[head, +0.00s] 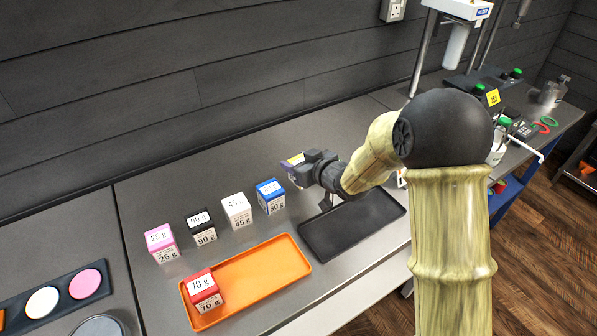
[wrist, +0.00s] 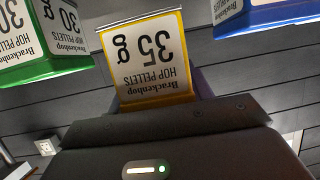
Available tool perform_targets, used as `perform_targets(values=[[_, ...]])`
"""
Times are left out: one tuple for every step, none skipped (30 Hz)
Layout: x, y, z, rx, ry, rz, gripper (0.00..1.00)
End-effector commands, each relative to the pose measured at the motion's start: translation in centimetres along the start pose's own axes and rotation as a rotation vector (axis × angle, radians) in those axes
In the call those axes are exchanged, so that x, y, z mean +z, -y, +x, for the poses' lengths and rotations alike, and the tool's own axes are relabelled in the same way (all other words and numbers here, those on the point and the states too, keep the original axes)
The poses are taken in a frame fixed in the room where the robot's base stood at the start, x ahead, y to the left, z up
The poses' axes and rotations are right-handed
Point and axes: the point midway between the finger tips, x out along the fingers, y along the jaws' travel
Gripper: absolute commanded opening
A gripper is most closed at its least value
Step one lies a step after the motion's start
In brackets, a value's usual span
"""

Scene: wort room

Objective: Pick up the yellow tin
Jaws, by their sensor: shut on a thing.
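The yellow tin (wrist: 146,60) is in the middle of the wrist view, its white label reading "35 g" and "Hop Pellets" upside down. My gripper (wrist: 165,118) is shut on it, the dark gripper body covering its near end. In the head view, only a small yellow and purple-looking part of the tin (head: 292,160) shows at the tips of my gripper (head: 301,169). It is behind and right of the blue tin (head: 270,196). I cannot tell whether it is clear of the counter.
Pink (head: 161,242), black (head: 201,228) and white (head: 237,210) tins stand left of the blue one. A red tin (head: 203,290) stands in the orange tray (head: 262,268). A black tray (head: 352,226) lies empty. A green tin (wrist: 42,66) flanks mine in the wrist view.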

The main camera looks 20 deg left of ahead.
Motion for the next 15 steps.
perform_targets(values=[[-1.3,-0.1,-0.5,0.002,-0.006,-0.003,0.25],[-1.9,-0.1,-0.7,0.002,-0.005,-0.003,0.25],[-2.6,-0.1,-1.0,0.002,-0.006,-0.002,0.25],[-3.1,-0.1,-1.3,0.002,-0.005,-0.002,0.25],[-3.5,-0.1,-1.4,0.002,-0.004,-0.003,0.25],[-4.0,-0.1,-1.7,0.001,-0.004,-0.002,0.25],[-4.4,-0.1,-1.8,0.001,-0.003,-0.001,0.25],[-4.6,-0.1,-1.9,0.001,-0.003,0.000,0.25],[-4.9,-0.1,-2.0,0.001,-0.001,-0.001,0.25],[-5.0,-0.1,-2.1,0.001,0.000,-0.001,0.25],[-5.1,0.0,-2.1,0.001,0.000,-0.001,0.25],[-5.2,0.0,-2.2,0.001,0.000,-0.001,0.25],[-5.2,0.0,-2.2,0.000,0.001,-0.001,0.25],[-5.2,0.0,-2.2,0.000,0.001,0.000,0.25],[-5.2,0.0,-2.1,0.000,0.001,0.000,0.25]])
